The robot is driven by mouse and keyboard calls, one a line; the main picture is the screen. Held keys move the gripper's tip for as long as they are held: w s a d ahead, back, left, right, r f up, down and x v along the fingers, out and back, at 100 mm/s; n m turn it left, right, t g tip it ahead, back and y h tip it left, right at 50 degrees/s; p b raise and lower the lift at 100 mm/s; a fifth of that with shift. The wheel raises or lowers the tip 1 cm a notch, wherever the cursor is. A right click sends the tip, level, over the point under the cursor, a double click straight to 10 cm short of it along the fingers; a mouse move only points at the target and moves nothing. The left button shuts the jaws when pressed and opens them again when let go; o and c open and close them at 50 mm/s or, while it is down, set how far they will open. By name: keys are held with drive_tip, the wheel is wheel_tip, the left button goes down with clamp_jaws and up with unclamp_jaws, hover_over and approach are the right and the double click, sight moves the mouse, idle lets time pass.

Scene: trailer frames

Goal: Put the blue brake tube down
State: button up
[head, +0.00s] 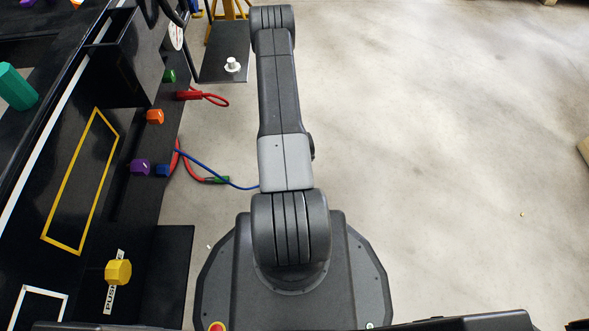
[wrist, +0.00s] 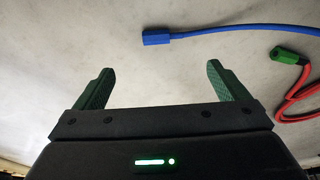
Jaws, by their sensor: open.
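The blue brake tube (head: 215,173) runs from the side of the black trailer frame toward my arm in the head view, and its far end is hidden behind the arm. In the wrist view the blue tube (wrist: 235,28) enters from the right and ends in a blue block-shaped connector (wrist: 156,39). My gripper (wrist: 160,70) is open, its two green fingers wide apart with nothing between them. The connector lies beyond the fingertips, apart from them. I cannot tell whether it touches the floor. The gripper is not visible in the head view.
A red tube (wrist: 297,100) with a green connector (wrist: 286,55) is close by on the right. The black trailer frame (head: 85,190) with colored knobs fills the left. A small black plate (head: 222,68) carries a white piece. Pale floor (head: 440,150) is clear on the right.

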drive_tip(key=b+x, duration=0.3)
drive_tip(key=x, duration=0.5)
drive_tip(key=shift+w+f, duration=0.1)
drive_tip(key=shift+f, duration=0.1)
drive_tip(key=b+x, duration=0.2)
drive_tip(key=x, duration=0.1)
drive_tip(key=b+x, duration=0.1)
drive_tip(key=x, duration=0.1)
drive_tip(key=shift+w+a+f, duration=0.1)
drive_tip(key=shift+w+a, duration=0.05)
drive_tip(key=shift+a, duration=0.25)
drive_tip(key=c, duration=1.1)
